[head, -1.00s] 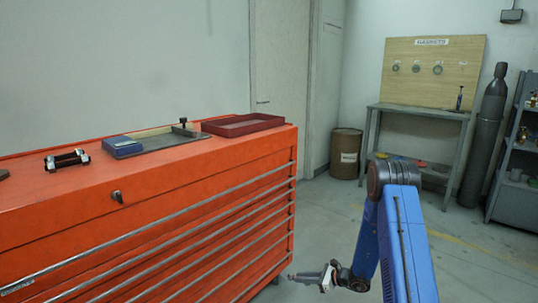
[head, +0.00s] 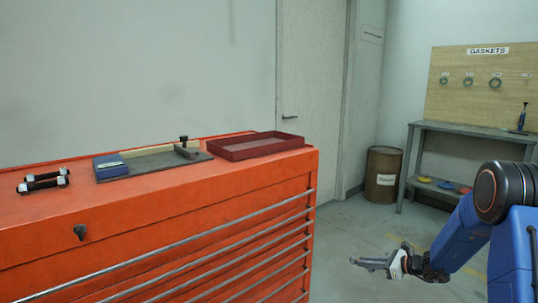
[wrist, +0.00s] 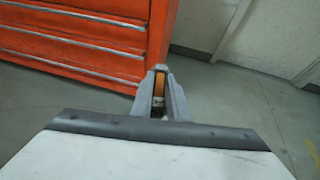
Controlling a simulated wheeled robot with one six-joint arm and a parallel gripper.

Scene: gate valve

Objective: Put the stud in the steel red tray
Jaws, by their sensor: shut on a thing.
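The red tray (head: 266,152) lies on the right end of the orange tool cabinet's top in the head view; its visible floor looks empty. My gripper (head: 362,263) is low over the floor, right of the cabinet and well below the tray. In the wrist view the fingers (wrist: 160,78) are shut on a narrow orange-brown piece (wrist: 158,88), apparently a stud, mostly hidden between them. Two studs with pale nuts (head: 43,182) lie side by side at the left of the cabinet top.
A dark plate with a blue box (head: 110,166) and a small upright part lies between studs and tray. The orange cabinet (head: 180,222) has long drawer handles along its front. A barrel (head: 382,174) and workbench (head: 470,131) stand behind. Floor around the gripper is clear.

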